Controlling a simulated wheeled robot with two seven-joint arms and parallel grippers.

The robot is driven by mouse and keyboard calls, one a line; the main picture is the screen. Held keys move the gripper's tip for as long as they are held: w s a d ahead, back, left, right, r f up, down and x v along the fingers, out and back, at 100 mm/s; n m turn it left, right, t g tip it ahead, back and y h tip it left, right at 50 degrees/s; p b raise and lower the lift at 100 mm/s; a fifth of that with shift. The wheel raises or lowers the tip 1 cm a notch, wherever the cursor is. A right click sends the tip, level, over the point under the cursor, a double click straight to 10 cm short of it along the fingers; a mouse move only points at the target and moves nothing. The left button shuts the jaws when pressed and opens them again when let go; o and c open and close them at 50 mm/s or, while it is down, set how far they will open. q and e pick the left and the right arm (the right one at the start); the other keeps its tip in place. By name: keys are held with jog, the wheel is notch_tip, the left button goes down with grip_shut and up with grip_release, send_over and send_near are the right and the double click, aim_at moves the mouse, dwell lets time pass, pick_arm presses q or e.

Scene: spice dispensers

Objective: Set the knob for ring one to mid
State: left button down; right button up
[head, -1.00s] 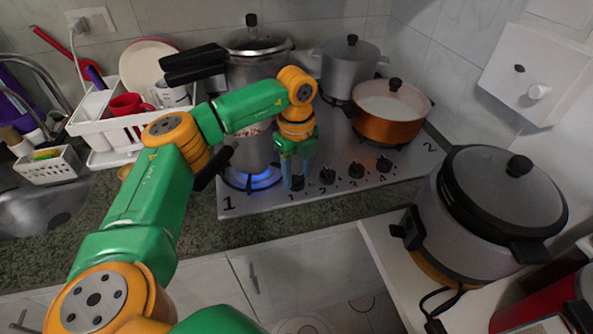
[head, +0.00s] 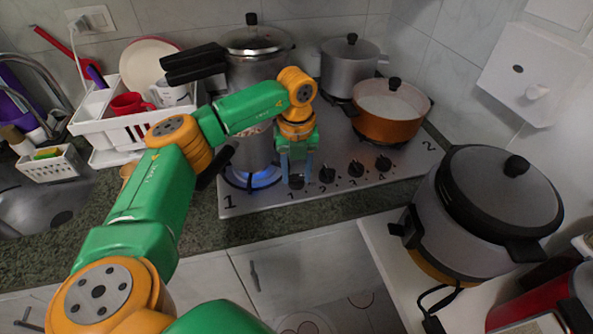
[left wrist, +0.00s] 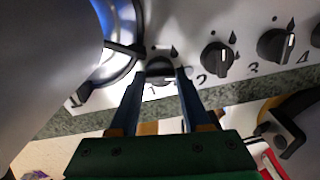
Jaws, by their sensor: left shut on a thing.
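The knob for ring one (head: 297,183) is the leftmost black knob on the front of the steel hob. My left gripper (head: 297,176) points down with its two blue fingers on either side of it, shut on it. In the left wrist view the knob (left wrist: 160,70) sits between the fingertips (left wrist: 161,76); its pointer is hard to make out. Ring one (head: 252,179), at the hob's front left marked 1, burns with a blue flame under a tall metal pot (head: 252,152). My right gripper is not in view.
Several more knobs run rightward, the nearest being a second knob (head: 327,175). The metal pot's dark handle (head: 210,170) sticks out left of my gripper. An orange pot (head: 392,125) stands at the back right. A large cooker (head: 490,210) stands on the right counter.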

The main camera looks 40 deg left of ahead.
aim_at(296, 176)
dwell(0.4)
pick_arm(q)
jog(key=shift+c, duration=1.8)
grip_release()
notch_tip(296, 176, up, 7)
jog(key=shift+r+b, duration=0.15)
jog(key=shift+b, duration=0.4)
